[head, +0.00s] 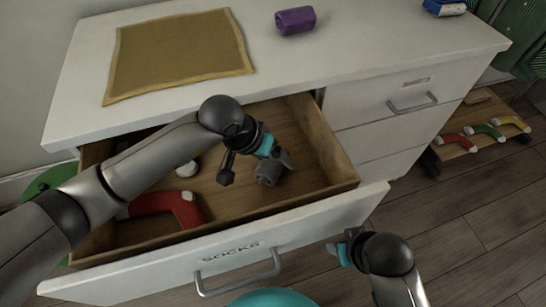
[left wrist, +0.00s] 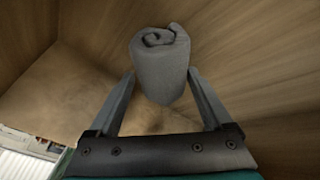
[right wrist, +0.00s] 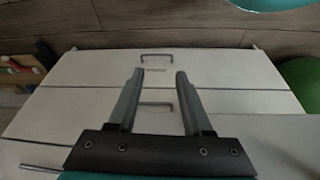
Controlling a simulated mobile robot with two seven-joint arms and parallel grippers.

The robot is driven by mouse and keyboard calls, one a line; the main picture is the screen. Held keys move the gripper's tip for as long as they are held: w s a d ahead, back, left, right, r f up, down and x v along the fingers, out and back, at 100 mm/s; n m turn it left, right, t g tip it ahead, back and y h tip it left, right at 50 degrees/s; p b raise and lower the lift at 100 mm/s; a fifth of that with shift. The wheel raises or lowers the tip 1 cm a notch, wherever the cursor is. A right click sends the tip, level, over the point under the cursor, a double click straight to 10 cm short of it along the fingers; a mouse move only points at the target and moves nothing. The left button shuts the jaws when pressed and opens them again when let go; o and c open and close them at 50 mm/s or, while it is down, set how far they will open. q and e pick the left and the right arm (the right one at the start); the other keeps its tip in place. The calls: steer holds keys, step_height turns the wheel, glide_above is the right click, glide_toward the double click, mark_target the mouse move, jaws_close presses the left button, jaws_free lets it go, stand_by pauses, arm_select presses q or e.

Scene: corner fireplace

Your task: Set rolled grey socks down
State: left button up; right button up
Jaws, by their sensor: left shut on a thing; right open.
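The rolled grey socks (head: 268,174) are a small upright roll inside the open wooden drawer (head: 335,160) labelled SOCKS. My left gripper (head: 276,160) reaches down into the drawer and is shut on the roll. In the left wrist view the socks (left wrist: 160,68) sit between the two fingertips (left wrist: 160,85), their spiral end showing. I cannot tell whether the roll touches the drawer floor. My right gripper (head: 341,253) is open and empty in front of the drawer face. In the right wrist view its fingers (right wrist: 155,80) are apart.
A red sock (head: 180,208) and a white item (head: 187,169) lie in the drawer's left part, partly behind my arm. On the dresser top are a tan mat (head: 180,58) and a purple roll (head: 295,20). Coloured socks (head: 487,131) lie on a wooden board at right.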

arm_select(q)
steer(key=shift+f, duration=0.1)
steer(key=o, duration=1.1)
arm_select(e)
steer(key=shift+w+r, duration=0.1)
steer(key=shift+r, duration=0.3)
arm_select(q)
steer(key=p+v, duration=0.4)
steer(key=v, duration=0.8)
arm_select(e)
steer(key=s+f+g, duration=0.1)
steer(key=s+f, duration=0.2)
steer(key=f, duration=0.5)
steer(key=shift+s+d+f, duration=0.2)
steer(key=shift+d+f, duration=0.05)
steer(key=shift+f, duration=0.15)
